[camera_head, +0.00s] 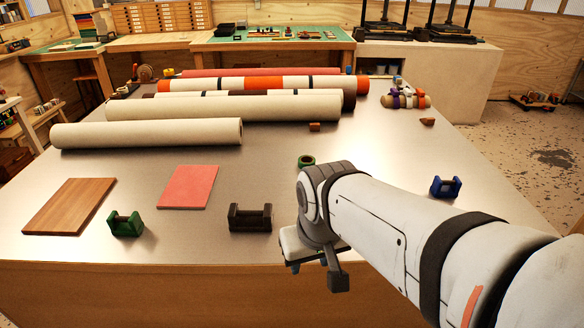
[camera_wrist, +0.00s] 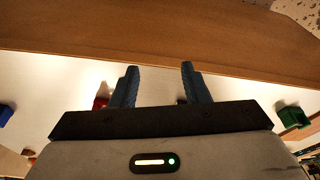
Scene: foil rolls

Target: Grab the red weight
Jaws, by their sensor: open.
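A small red object (camera_wrist: 100,103), likely the red weight, shows in the wrist view just left of the left finger, partly hidden by the finger and the gripper body. I cannot make out its full shape. In the head view no red weight shows; my arm covers that part of the table. My gripper (camera_wrist: 160,68) is open and empty, its two blue-grey fingers apart over the table's front edge area. In the head view my gripper (camera_head: 310,262) is at the near edge, mostly behind my wrist.
Cradle-shaped blocks stand near the front: green (camera_head: 126,223), dark (camera_head: 250,217) and blue (camera_head: 445,186). A red mat (camera_head: 188,187) and a wooden board (camera_head: 69,206) lie left. Large rolls (camera_head: 146,133) fill the back.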

